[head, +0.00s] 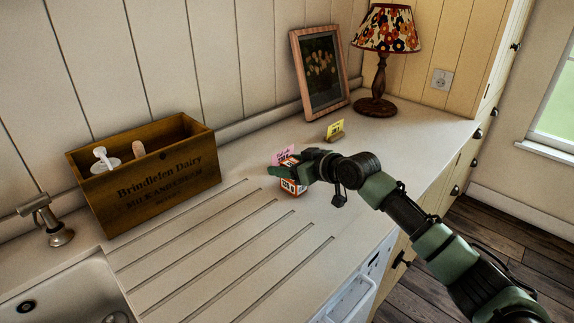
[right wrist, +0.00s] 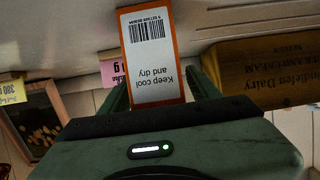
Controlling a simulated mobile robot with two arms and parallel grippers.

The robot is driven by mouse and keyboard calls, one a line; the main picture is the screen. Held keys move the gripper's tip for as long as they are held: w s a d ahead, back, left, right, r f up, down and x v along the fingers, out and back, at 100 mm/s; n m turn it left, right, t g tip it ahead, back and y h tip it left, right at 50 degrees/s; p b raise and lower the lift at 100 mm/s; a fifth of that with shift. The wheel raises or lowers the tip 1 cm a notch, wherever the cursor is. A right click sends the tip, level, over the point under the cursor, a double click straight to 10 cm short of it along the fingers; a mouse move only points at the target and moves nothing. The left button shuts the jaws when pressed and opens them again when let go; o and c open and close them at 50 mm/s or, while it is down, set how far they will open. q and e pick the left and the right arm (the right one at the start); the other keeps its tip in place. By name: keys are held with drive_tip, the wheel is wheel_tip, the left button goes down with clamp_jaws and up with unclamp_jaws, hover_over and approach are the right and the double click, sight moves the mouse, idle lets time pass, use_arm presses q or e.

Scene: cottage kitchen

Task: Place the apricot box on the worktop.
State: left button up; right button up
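A small orange and white box (head: 292,187), which I take to be the apricot box, is at the middle of the worktop (head: 375,150). My right gripper (head: 284,175) reaches it from the right and is shut on it. In the right wrist view the box (right wrist: 152,55) sits between the two fingers, its white label reading "Keep cool and dry" upside down. The box is at or just above the worktop; I cannot tell whether it touches. Its far side is hidden. My left gripper is not in view.
A wooden dairy crate (head: 150,190) stands at left beside the sink (head: 65,295). A picture frame (head: 298,65) and lamp (head: 378,105) stand at the back. The grooved drainer (head: 215,245) is clear.

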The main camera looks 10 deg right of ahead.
drive_tip(key=shift+r, duration=0.15)
drive_tip(key=v, duration=1.2)
drive_tip(key=shift+b, duration=0.45)
